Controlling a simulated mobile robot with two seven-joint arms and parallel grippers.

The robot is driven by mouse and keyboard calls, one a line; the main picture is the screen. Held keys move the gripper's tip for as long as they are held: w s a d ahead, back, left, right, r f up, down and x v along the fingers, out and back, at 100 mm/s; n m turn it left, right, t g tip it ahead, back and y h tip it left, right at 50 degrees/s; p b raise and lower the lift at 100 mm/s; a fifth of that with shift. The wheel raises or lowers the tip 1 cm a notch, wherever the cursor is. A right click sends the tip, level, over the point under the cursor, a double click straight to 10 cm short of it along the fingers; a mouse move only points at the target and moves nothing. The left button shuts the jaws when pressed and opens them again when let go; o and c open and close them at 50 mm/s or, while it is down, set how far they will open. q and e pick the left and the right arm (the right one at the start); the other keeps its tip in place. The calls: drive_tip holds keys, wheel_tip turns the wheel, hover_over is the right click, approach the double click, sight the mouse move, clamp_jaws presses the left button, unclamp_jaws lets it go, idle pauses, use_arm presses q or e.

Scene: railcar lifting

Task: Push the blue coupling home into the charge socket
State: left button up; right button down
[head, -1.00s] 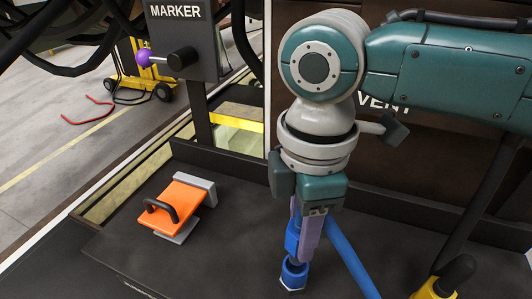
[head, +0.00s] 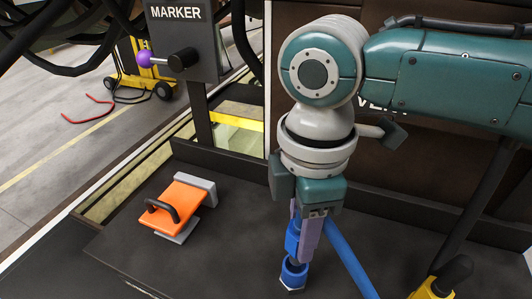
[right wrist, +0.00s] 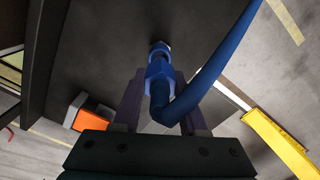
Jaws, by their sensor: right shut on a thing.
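My right gripper (head: 304,232) points down over the dark deck and is shut on the blue coupling (head: 292,238). In the right wrist view the coupling (right wrist: 158,72) sits between the two fingers, with a blue hose bending off to the right. Directly below it in the head view is a blue ring with a pale base on the deck, which looks like the charge socket (head: 293,274). The coupling's lower end reaches toward the ring; I cannot tell how deep it sits. My left gripper is not in view.
An orange block with a black handle (head: 176,206) lies on the deck to the left. A marker post with a purple-knobbed lever (head: 160,58) stands behind it. A yellow part with a black top (head: 440,282) is at the lower right. Deck between block and gripper is clear.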

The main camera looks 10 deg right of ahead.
drive_tip(key=shift+f+b, duration=0.65)
drive_tip(key=shift+f, duration=0.35)
drive_tip(key=shift+f+b, duration=0.7)
drive_tip(key=shift+f, duration=0.3)
drive_tip(key=shift+c, duration=1.8)
unclamp_jaws()
wheel_tip(320, 180, up, 10)
drive_tip(key=shift+b, duration=0.4)
